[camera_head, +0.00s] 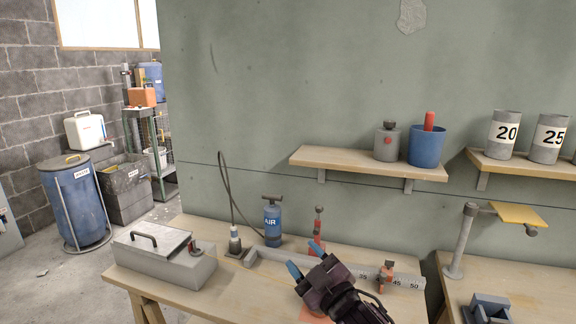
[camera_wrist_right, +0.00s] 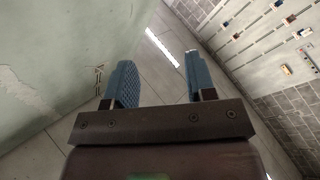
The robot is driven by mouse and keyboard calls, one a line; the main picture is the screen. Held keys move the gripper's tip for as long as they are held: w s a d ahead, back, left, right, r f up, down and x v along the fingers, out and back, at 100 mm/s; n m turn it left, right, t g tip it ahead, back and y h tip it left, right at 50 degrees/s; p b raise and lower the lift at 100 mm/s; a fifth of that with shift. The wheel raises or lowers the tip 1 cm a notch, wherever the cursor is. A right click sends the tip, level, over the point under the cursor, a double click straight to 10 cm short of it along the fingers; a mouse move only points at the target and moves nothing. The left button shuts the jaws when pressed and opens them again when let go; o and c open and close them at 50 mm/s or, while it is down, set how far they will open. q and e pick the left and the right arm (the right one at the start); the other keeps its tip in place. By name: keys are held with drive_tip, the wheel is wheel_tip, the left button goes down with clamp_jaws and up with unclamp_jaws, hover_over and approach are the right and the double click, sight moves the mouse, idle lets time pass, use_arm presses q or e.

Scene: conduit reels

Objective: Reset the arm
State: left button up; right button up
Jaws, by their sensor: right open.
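My right gripper (camera_head: 304,258) is low in the middle of the head view, in front of the wooden workbench's back part. It is dark with blue fingers, and its arm comes in from the bottom. In the right wrist view its two blue fingers (camera_wrist_right: 157,85) stand apart with nothing between them. Beyond them that view shows a grey floor or ceiling surface and walls, tilted. My left gripper is in neither view.
A shelf (camera_head: 335,160) above holds a blue cup (camera_head: 426,146). A second bench (camera_head: 535,285) stands right.

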drive_tip(key=s+d+f+m+g+h, duration=0.2)
drive_tip(key=s+d+f+m+h, duration=0.7)
drive_tip(key=s+d+f, duration=0.6)
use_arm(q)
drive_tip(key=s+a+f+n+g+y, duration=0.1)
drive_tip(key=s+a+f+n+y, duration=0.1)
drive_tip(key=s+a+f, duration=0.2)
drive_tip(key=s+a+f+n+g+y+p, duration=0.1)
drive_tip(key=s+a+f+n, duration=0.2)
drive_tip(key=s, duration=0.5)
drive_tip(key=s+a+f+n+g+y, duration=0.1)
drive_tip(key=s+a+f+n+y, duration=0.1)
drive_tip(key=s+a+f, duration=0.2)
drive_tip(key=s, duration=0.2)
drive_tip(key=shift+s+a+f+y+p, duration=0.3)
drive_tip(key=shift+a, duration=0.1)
use_arm(e)
drive_tip(key=s+d+f+m+g+h, duration=0.1)
drive_tip(key=s+d+f+g, duration=0.1)
drive_tip(key=s+d+f, duration=0.2)
drive_tip(key=s+d+f+m+g+h, duration=0.1)
drive_tip(key=s+d+f, duration=0.3)
drive_tip(key=s+f, duration=0.5)
drive_tip(key=s+m+g, duration=0.1)
drive_tip(key=s, duration=0.3)
drive_tip(key=shift+d+f+m, duration=0.2)
drive_tip(key=shift+d+m, duration=0.1)
drive_tip(key=shift+d, duration=0.1)
